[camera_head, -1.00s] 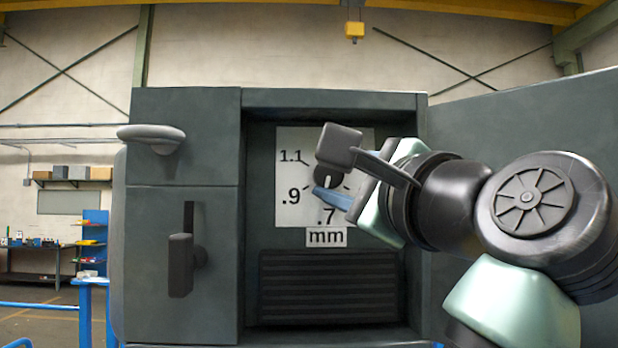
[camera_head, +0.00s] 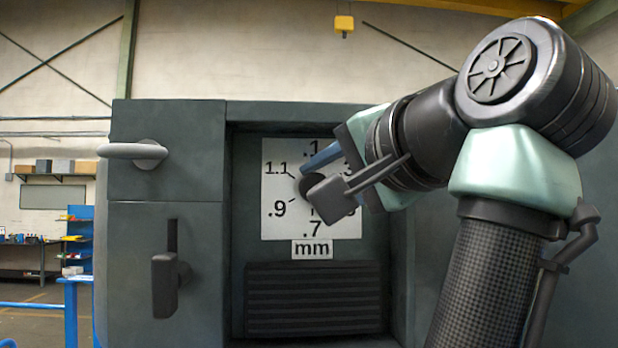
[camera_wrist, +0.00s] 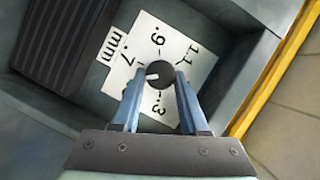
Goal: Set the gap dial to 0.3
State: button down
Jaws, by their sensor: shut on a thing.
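The gap dial is a round black knob (camera_wrist: 159,74) with a white pointer mark, on a white scale plate (camera_wrist: 146,42). In the wrist view my gripper (camera_wrist: 158,78) has one blue finger on each side of the knob, shut on it. The pointer mark faces the .7 side, seemingly a little toward .5; the exact reading is unclear. The .3 label shows between the fingers; .1 and .5 are hidden there. In the head view the plate (camera_head: 276,222) shows .1 at the top, and my gripper (camera_head: 314,176) covers most of the knob.
The plate sits in a recess of a dark green cabinet, above a black ribbed panel (camera_head: 315,300) and a mm label (camera_head: 312,250). Left of it are a rounded handle (camera_head: 135,151) and a lever handle (camera_head: 165,285). The recess walls stand close around my gripper.

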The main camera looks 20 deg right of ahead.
jog(key=n+h, duration=0.1)
jog(key=n, duration=0.1)
jog(key=n+g+h, duration=0.1)
jog(key=n, duration=0.1)
jog(key=n+g+h+p, duration=0.1)
jog(key=n, duration=0.1)
jog(key=shift+a+r, duration=0.2)
jog(key=shift+r, duration=0.1)
jog(key=shift+w+a+n+g+h, duration=0.15)
jog(key=shift+n+g+h, duration=0.35)
jog(key=shift+n+h, duration=0.5)
jog(key=shift+a+n+g+h+b, duration=0.15)
jog(key=shift+n+h, duration=0.2)
jog(key=shift+n, duration=0.4)
jog(key=shift+a+n+g+h+b, duration=0.15)
jog(key=shift+n+h, duration=0.2)
jog(key=shift+n, duration=0.4)
jog(key=shift+c, duration=2.2)
grip_release()
jog(key=shift+d, duration=0.1)
jog(key=shift+r, duration=0.1)
